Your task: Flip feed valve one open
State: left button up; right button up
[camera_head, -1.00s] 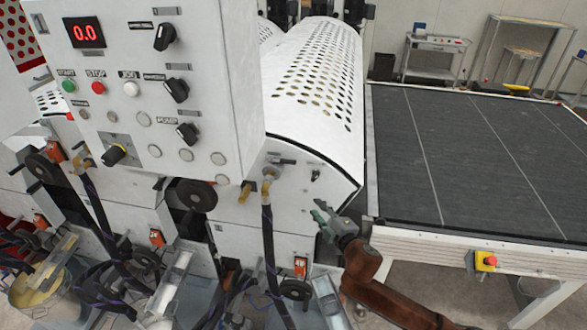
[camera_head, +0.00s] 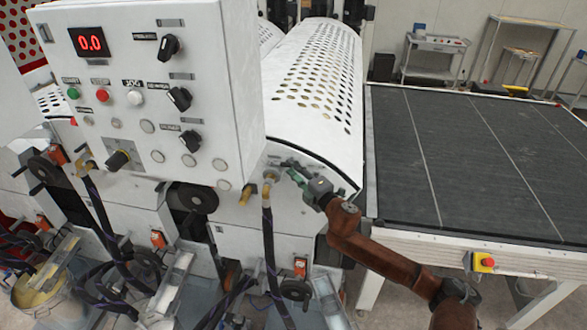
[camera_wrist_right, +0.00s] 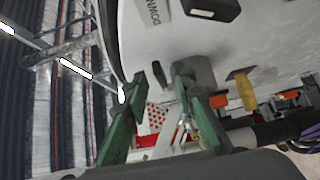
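My right gripper (camera_head: 292,173) reaches from the right to the end panel of the white coater. Its green fingers (camera_wrist_right: 172,76) are apart with a narrow gap and nothing visible between them. A brass fitting (camera_head: 269,178) with a black hose sits just left of the fingertips. A yellow handle (camera_head: 247,193) hangs left of it; a yellow handle (camera_wrist_right: 243,90) also shows right of the fingers in the wrist view. A grey block (camera_wrist_right: 197,72) is close behind the right finger; contact cannot be told. No label for feed valve one is readable. My left gripper is out of view.
A control box (camera_head: 150,90) with knobs overhangs at the left. The perforated cover (camera_head: 315,80) curves above the gripper. A dark conveyor bed (camera_head: 460,150) lies to the right, with a red emergency button (camera_head: 487,262). A black switch (camera_wrist_right: 212,8) sits beside a "DOWN" label.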

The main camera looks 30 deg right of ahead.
jog(key=shift+c, duration=0.6)
jog(key=shift+w, duration=0.1)
grip_shut()
jog(key=shift+a, duration=0.1)
